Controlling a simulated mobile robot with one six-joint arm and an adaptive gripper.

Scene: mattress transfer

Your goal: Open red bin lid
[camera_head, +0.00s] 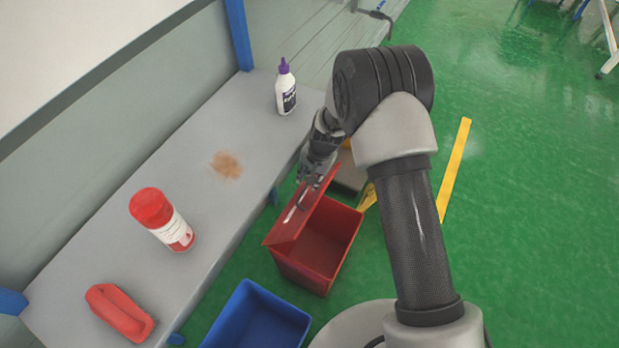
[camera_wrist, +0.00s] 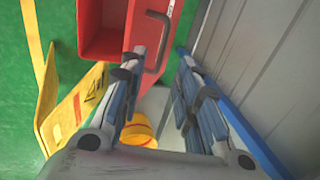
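The red bin (camera_head: 333,232) stands on the floor beside the bench, its empty inside showing. Its red lid (camera_head: 296,228) is raised, standing tilted along the bench side, with a metal handle (camera_head: 297,206) on its outer face. My gripper (camera_head: 312,176) is at the far end of the lid. In the wrist view, my gripper's fingers (camera_wrist: 165,72) are apart with nothing clamped between them. The left finger overlaps the lid (camera_wrist: 150,22) near the handle (camera_wrist: 160,45); whether it touches is not clear. The bin (camera_wrist: 100,30) is at upper left there.
A blue bin (camera_head: 258,318) stands in front of the red one. A yellow sign (camera_wrist: 75,105) stands close by. Green floor at right is open.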

